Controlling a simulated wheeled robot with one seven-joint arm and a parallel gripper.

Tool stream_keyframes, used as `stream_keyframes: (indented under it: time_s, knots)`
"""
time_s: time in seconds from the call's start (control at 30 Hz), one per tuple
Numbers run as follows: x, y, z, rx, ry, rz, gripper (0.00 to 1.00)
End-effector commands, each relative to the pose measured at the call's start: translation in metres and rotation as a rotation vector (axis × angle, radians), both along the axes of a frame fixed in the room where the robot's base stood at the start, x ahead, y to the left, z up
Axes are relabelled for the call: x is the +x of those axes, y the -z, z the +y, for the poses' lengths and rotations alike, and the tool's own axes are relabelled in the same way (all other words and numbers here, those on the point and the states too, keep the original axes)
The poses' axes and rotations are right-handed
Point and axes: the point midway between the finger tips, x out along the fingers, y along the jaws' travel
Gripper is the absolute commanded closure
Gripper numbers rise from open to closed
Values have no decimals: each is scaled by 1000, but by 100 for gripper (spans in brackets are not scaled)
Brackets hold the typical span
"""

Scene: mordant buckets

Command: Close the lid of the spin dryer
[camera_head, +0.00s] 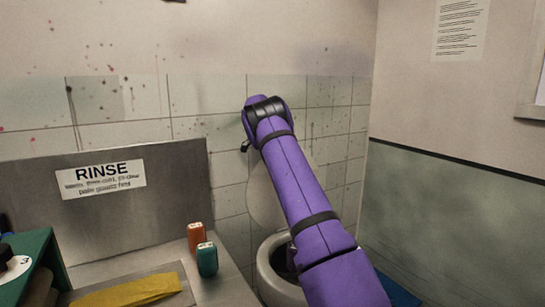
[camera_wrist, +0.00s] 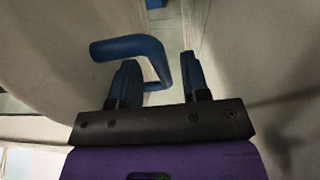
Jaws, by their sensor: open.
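The spin dryer (camera_head: 268,284) is a pale round tub with a dark opening, low in the middle of the head view and partly hidden by my arm. Its pale lid (camera_head: 262,208) stands raised behind the opening, also partly covered by my arm. In the wrist view, a bent blue handle (camera_wrist: 128,47) extends beside a pale curved surface (camera_wrist: 45,65), which looks like the lid. My gripper (camera_wrist: 158,68) is open, with part of the handle showing between its fingers. I cannot tell whether they touch. In the head view the fingers are hidden.
A metal counter (camera_head: 215,285) at the left holds an orange bottle (camera_head: 196,237), a green bottle (camera_head: 207,260) and a yellow cloth (camera_head: 130,291). A "RINSE" sign (camera_head: 103,179) is on the splashback. A tiled wall is behind the dryer; a blue mat (camera_head: 395,290) lies at right.

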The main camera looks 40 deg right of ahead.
Motion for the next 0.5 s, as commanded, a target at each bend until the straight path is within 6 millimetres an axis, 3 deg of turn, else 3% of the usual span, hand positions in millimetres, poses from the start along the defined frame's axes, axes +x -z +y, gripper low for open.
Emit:
stream_keyframes:
  time_s: [0.07, 0.1, 0.27, 0.5]
  knots:
    - [0, 0, 0, 0, 0, 0, 58]
    - [0, 0, 0, 0, 0, 0, 62]
    - [0, 0, 0, 0, 0, 0, 99]
    - [-1, -1, 0, 0, -1, -1, 100]
